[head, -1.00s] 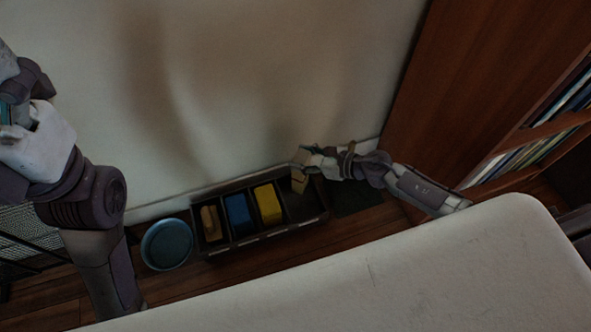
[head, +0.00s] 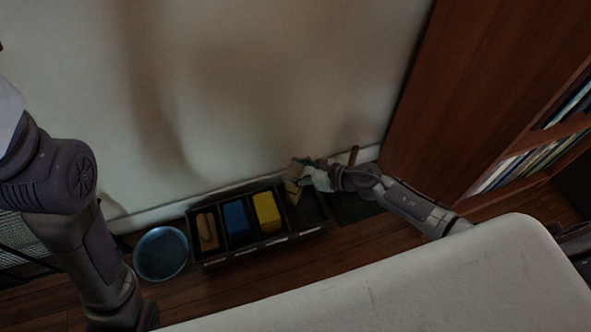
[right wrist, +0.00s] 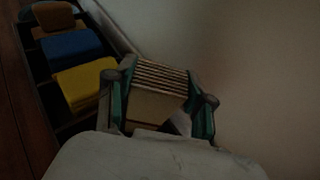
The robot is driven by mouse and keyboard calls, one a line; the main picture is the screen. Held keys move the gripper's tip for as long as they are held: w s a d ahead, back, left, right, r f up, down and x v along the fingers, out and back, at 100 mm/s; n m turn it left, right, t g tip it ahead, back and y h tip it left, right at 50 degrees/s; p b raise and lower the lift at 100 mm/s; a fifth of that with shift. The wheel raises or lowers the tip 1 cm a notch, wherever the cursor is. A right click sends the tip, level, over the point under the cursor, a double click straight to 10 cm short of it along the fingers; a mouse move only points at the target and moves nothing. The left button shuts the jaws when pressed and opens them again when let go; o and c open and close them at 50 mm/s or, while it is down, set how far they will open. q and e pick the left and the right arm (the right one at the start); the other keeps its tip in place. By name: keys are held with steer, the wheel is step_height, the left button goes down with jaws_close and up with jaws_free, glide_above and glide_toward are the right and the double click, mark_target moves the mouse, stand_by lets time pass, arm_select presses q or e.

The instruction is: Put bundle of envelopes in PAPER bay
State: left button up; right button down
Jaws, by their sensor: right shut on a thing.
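My right gripper (head: 304,176) is shut on a tan bundle of envelopes (head: 292,180). The bundle is over the back of the rightmost bay of a dark sorting box on the floor (head: 262,243). In the right wrist view the bundle (right wrist: 155,95) sits between the two green-lined fingers (right wrist: 160,105), its layered edges showing. That rightmost bay (head: 306,213) looks dark and empty in the part I see. The labels on the box front are too small to read. My left arm is at the left, but its gripper is out of view.
The other bays hold a brown brush-like item (head: 207,232), a blue block (head: 237,220) and a yellow block (head: 267,211). A blue round bin (head: 161,254) stands left of the box. The wall is close behind. A wooden bookcase (head: 470,90) stands at the right.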

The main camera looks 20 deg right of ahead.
steer(key=shift+c, duration=2.1)
jaws_free()
